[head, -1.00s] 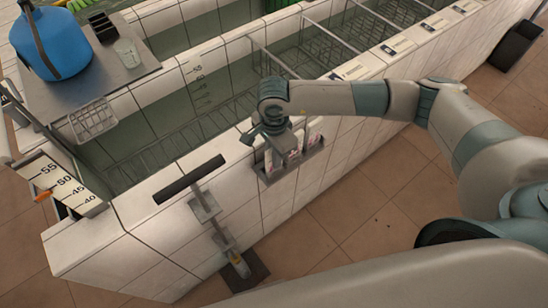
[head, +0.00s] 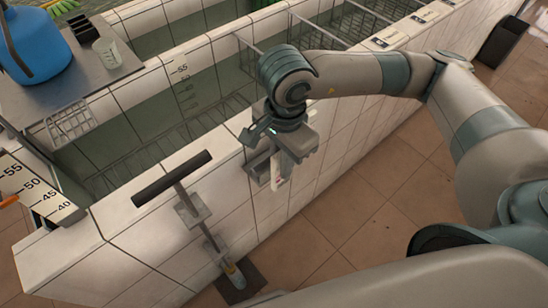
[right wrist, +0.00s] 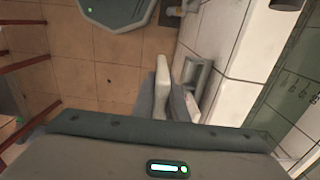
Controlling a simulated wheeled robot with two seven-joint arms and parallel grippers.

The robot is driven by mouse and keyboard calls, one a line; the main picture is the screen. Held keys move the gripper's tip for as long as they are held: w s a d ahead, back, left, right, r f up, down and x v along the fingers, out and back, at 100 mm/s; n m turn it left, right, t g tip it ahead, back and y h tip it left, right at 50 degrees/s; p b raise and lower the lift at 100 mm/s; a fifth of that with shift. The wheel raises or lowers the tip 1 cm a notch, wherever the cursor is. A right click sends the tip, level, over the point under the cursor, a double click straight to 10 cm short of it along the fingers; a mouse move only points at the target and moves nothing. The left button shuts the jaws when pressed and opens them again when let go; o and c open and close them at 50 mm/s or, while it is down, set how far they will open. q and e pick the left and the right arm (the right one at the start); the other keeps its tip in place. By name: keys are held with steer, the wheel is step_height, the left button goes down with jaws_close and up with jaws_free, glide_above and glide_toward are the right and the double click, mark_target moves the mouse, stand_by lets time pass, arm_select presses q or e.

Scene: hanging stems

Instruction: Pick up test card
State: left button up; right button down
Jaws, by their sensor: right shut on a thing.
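My right gripper (head: 284,150) is shut on a pale test card (head: 278,173), just in front of the tiled tank wall. The card hangs upright below the jaws, with a small reddish mark on it. In the right wrist view the card (right wrist: 163,88) shows as a white strip between the fingers. A grey metal holder (head: 259,172) on the wall is just beside and behind the card. The gripper hides part of it, and I cannot tell whether the card still touches it. My left gripper is not in view.
A T-handled tool (head: 172,180) stands in brackets on the wall to the left. A blue jug (head: 35,42) and a clear beaker (head: 107,53) stand on the metal bench. The white tank rim (head: 120,213) runs close by.

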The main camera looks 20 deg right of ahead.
steer(key=shift+s+r, duration=0.3)
steer(key=shift+s, duration=0.2)
steer(key=shift+s+r, duration=0.3)
steer(key=shift+s, duration=0.2)
steer(key=shift+w, duration=0.1)
steer(key=w+n, duration=0.1)
steer(key=d+n, duration=0.1)
steer(key=n, duration=0.1)
steer(key=w+n+b, duration=0.1)
steer(key=n, duration=0.1)
steer(key=shift+w+d+f, duration=0.2)
steer(key=shift+w+d, duration=0.15)
steer(key=shift+d, duration=0.05)
steer(key=shift+w+d+f+n+b, duration=0.1)
steer(key=shift+w+d+n, duration=0.55)
steer(key=shift+n, duration=0.85)
steer(key=shift+w+d+r+n+b, duration=0.1)
steer(key=shift+w+d+n, duration=0.55)
steer(key=shift+n, duration=0.85)
steer(key=shift+w+d+f+n+b, duration=0.1)
steer(key=shift+w+d+n, duration=0.3)
steer(key=shift+w+n, duration=0.8)
steer(key=shift+s+n, duration=0.3)
steer(key=shift+s, duration=0.05)
